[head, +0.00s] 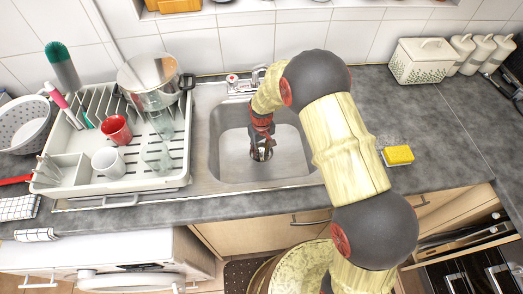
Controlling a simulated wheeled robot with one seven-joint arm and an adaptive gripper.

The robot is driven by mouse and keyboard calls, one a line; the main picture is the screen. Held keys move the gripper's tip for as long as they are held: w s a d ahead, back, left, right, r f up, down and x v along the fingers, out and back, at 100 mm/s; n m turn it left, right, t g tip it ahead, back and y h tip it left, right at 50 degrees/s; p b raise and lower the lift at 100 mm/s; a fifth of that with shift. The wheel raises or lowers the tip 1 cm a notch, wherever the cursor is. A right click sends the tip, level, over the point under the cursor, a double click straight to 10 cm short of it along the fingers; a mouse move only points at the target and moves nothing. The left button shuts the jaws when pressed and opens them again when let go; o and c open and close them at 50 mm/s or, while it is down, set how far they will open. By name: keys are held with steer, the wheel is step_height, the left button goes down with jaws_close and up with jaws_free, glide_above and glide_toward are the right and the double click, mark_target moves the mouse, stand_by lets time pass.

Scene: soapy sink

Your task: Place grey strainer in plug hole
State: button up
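The grey metal sink (228,165) is in the middle of the head view, set in the counter. My gripper (262,156) points down inside the sink, low over its middle. The fingers are small and dark here, so I cannot tell if they are open or shut, or if they hold anything. I cannot make out the grey strainer or the plug hole; the gripper covers that part of the basin floor. The rest of the visible basin floor looks bare.
A white dish rack (128,186) with a pot (150,80), a red mug (116,130) and a white mug (107,160) stands left of the sink. The tap (238,85) is behind the sink. A yellow sponge (398,155) lies to the right. A perforated colander (22,124) is far left.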

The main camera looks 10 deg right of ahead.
step_height(320, 180, up, 12)
steer(key=p, duration=0.3)
steer(key=shift+r, duration=0.25)
step_height(320, 180, up, 12)
steer(key=m+t, duration=0.1)
glide_above(262, 152)
steer(key=s+d, duration=0.3)
steer(key=s+d+r+m+t, duration=0.15)
steer(key=s+d+r, duration=0.25)
steer(key=s+r, duration=0.55)
steer(key=s+d+r+m+t, duration=0.1)
steer(key=s+r, duration=0.3)
steer(key=s, duration=0.4)
steer(key=s+d+r+m+t, duration=0.1)
steer(key=s+d+r+t, duration=0.1)
steer(key=s+r, duration=0.3)
steer(key=s+d, duration=0.1)
steer(key=s, duration=0.2)
steer(key=shift+d+r, duration=0.15)
steer(key=shift+d, duration=0.1)
